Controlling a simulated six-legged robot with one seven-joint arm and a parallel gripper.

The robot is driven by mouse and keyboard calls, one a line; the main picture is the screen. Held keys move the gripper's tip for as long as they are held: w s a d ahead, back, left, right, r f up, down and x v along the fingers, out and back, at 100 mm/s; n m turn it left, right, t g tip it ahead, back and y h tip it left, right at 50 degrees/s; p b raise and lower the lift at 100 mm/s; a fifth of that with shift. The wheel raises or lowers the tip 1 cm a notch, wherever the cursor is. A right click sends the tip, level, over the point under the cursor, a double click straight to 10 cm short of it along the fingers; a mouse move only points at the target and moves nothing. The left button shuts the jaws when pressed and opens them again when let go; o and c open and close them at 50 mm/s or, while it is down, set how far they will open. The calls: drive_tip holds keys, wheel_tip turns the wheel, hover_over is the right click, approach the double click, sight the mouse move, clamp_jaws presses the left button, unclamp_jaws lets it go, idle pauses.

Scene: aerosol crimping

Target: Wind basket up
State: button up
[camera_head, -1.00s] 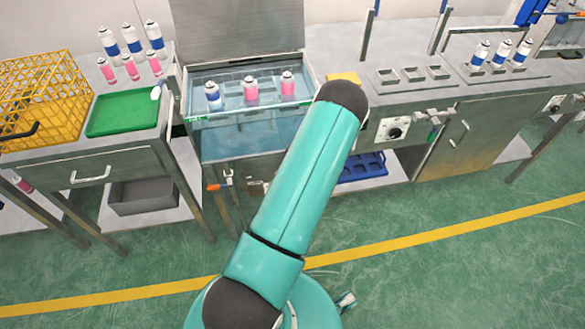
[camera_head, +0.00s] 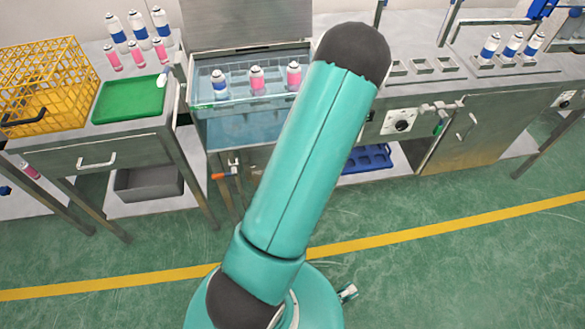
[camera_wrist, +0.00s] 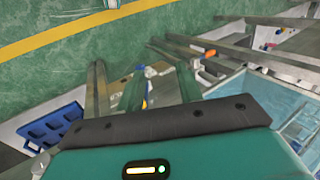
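The basket (camera_head: 238,90) hangs in the water tank (camera_head: 245,128) in the head view and holds one blue-banded and two pink cans. Its lower parts are blurred by glass and water. A crank with an orange grip (camera_head: 218,176) sits at the tank's front below the glass. The orange grip also shows in the wrist view (camera_wrist: 209,53), right of and beyond my fingers. My gripper (camera_wrist: 160,68) has two green fingers spread apart, with nothing visibly held between them. In the head view my gripper is hidden by my arm.
A yellow wire crate (camera_head: 55,85) and green tray (camera_head: 130,98) stand on the left bench. A blue rack (camera_head: 366,158) lies on the lower shelf, and shows in the wrist view (camera_wrist: 52,128). Bench legs stand near the crank. The green floor in front is open.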

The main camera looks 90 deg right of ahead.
drive_tip(key=a, duration=0.1)
drive_tip(key=a+r, duration=0.1)
drive_tip(key=a, duration=0.1)
drive_tip(key=a+r, duration=0.1)
drive_tip(key=a, duration=0.1)
drive_tip(key=shift+w+r, duration=0.1)
drive_tip(key=shift+w, duration=0.1)
drive_tip(key=shift+c, duration=0.5)
